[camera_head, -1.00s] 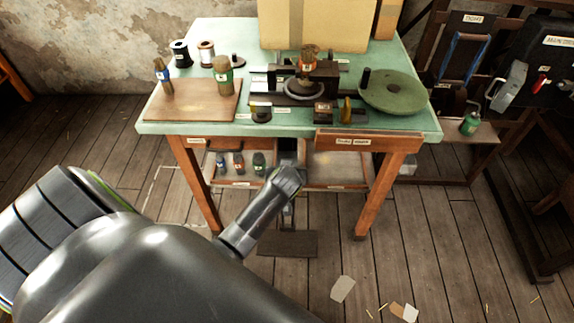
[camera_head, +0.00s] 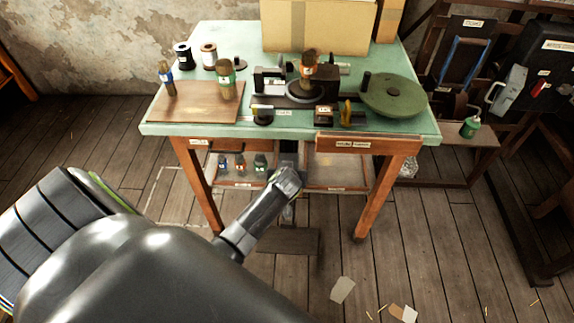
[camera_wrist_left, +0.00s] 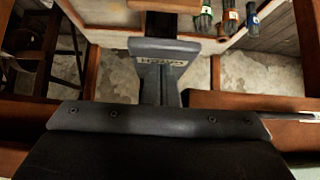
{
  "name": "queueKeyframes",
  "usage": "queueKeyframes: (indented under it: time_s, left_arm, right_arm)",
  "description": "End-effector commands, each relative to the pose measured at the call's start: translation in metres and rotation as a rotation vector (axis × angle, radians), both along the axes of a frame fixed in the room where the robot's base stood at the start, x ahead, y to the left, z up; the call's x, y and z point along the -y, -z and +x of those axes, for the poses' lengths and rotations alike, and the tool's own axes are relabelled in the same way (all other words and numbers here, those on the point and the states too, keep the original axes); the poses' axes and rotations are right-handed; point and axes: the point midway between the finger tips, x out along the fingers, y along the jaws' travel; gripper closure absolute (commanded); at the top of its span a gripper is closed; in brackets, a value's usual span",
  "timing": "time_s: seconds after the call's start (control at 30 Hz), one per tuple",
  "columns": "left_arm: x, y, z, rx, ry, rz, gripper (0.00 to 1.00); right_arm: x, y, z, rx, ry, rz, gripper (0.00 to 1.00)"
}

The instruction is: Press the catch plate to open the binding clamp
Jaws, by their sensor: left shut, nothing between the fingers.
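My left arm reaches in from the left in the head view, and its hand (camera_head: 286,183) is in front of the table, at the gap between the two shelf halves. Its fingers are hidden there; the gripper is shut and empty. A grey labelled plate on a stem, apparently the catch plate (camera_wrist_left: 164,48), is in the middle of the left wrist view, which is upside down. A dark riveted part fills the bottom of that view. I cannot tell whether the gripper touches the plate. A dark clamp-like fixture (camera_head: 327,79), perhaps the binding clamp, stands on the table. My right gripper is not in view.
Small bottles (camera_head: 239,164) stand on the lower shelf. Wooden rails flank the gap. The floor in front is mostly clear.

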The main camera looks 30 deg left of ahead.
Motion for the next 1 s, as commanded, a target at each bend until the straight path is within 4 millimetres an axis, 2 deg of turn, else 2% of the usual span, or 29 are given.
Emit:
queueKeyframes:
  time_s: [0.03, 0.1, 0.17, 0.6, 0.8, 1.0]
  left_arm:
    - [-0.002, -0.014, 0.002, 0.0, 0.001, 0.002, 1.0]
    - [-0.003, -0.024, 0.005, 0.003, 0.004, 0.003, 1.0]
    - [0.002, -0.023, -0.003, 0.005, 0.004, 0.0, 1.0]
    - [0.027, -0.072, -0.043, 0.008, 0.004, 0.001, 1.0]
    - [0.033, -0.084, -0.053, 0.007, 0.004, 0.001, 1.0]
    - [0.034, -0.087, -0.056, 0.006, 0.005, 0.003, 1.0]
  right_arm:
    - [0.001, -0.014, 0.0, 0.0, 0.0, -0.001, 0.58]
    - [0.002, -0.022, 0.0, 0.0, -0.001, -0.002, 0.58]
    - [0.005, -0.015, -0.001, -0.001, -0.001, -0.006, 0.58]
    - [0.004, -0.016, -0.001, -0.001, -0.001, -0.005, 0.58]
    - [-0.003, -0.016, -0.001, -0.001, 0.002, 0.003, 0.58]
    - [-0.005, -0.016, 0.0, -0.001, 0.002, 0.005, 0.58]
